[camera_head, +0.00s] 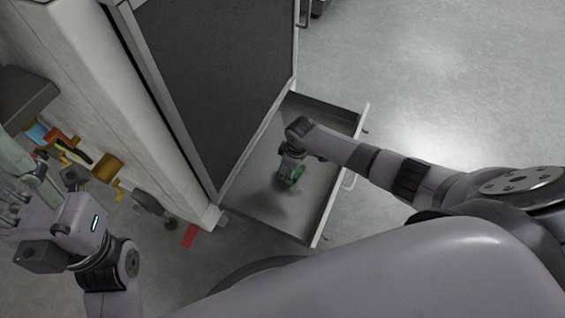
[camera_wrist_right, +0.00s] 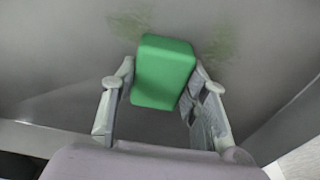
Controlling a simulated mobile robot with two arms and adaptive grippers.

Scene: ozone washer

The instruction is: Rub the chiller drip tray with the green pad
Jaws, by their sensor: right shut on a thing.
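The chiller drip tray (camera_head: 247,192) is a grey, shallow, drawer-like tray pulled out at the foot of the chiller (camera_head: 215,75). My right gripper (camera_head: 289,163) is down inside the tray, shut on the green pad (camera_head: 293,174). In the right wrist view the green pad (camera_wrist_right: 163,72) is a block between the two fingers of the right gripper (camera_wrist_right: 166,80). Greenish smudges (camera_wrist_right: 222,42) mark the tray floor (camera_wrist_right: 60,50) beside and beyond the pad. Whether the pad touches the floor is hard to tell. My left gripper (camera_head: 18,203) is at the far left, away from the tray; its fingers are unclear.
The tray's raised walls (camera_head: 330,205) surround my right gripper, with a handle (camera_head: 348,181) outside the front. Several coloured fittings (camera_head: 75,155) and a red piece (camera_head: 190,235) are at the left. Open grey floor (camera_head: 440,90) lies to the right.

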